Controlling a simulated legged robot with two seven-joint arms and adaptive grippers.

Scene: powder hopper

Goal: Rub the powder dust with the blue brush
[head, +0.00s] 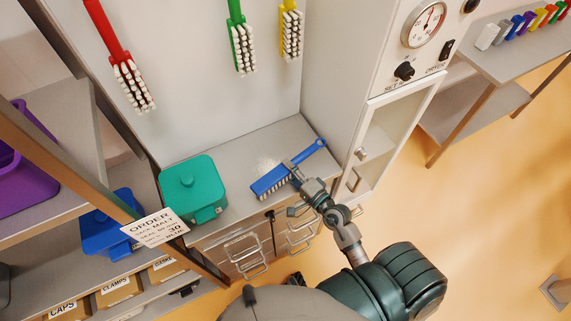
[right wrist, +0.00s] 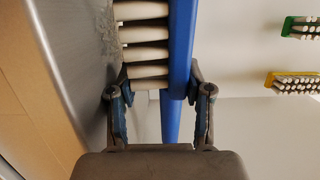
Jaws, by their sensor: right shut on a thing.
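The blue brush (head: 272,181) is over the grey counter (head: 240,150), its white bristles facing down and its handle pointing to the upper right. My right gripper (head: 294,175) is shut on the blue brush. In the right wrist view, the brush (right wrist: 182,45) runs between the two fingers (right wrist: 161,98), with bristles toward the counter. A pale powder patch (head: 266,163) shows on the counter just behind the brush head. The speckled powder also shows beside the bristles in the right wrist view (right wrist: 106,28). I cannot tell whether the bristles touch the surface. My left gripper is not in view.
A teal lidded box (head: 188,185) stands on the counter left of the brush. Red (head: 126,75), green (head: 241,45) and yellow (head: 291,32) brushes hang on the back panel. A cabinet with a gauge (head: 424,24) bounds the right side. Drawer handles (head: 245,252) project below the counter's front.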

